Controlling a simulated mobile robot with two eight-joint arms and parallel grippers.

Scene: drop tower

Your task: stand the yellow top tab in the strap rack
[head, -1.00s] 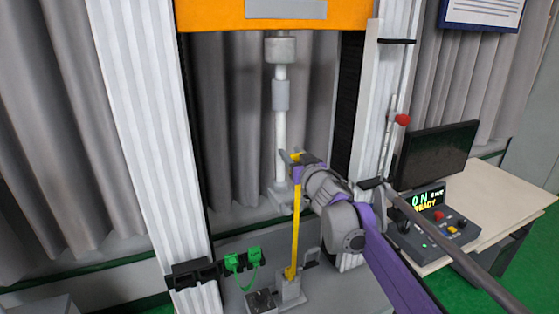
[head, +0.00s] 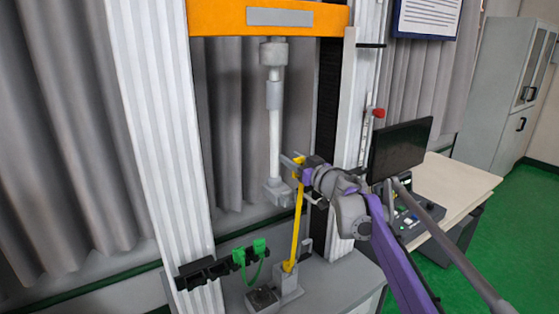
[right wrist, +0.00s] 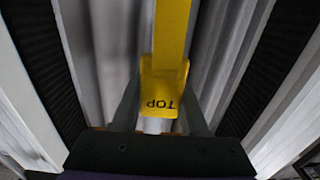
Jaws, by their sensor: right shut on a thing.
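My right gripper (head: 297,167) is shut on the yellow top tab (head: 298,161), in front of the machine's upper rod. In the right wrist view the tab (right wrist: 163,95), marked TOP, sits between the two fingers. Its yellow strap (head: 296,225) runs down, leaning slightly, to the grey lower clamp (head: 289,284); the strap's lower end looks to be at that clamp. The black strap rack (head: 203,272) is fixed low on the left white column, left of and below the gripper. Two green tabs (head: 239,256) stand at its right part, with a green strap looping below. My left gripper is out of view.
The upper rod with its grey fixture (head: 275,190) hangs from the orange crosshead (head: 268,19) close behind and left of the gripper. White columns (head: 160,120) flank the space. A console and monitor (head: 400,148) stand on a table at right. The left part of the rack looks empty.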

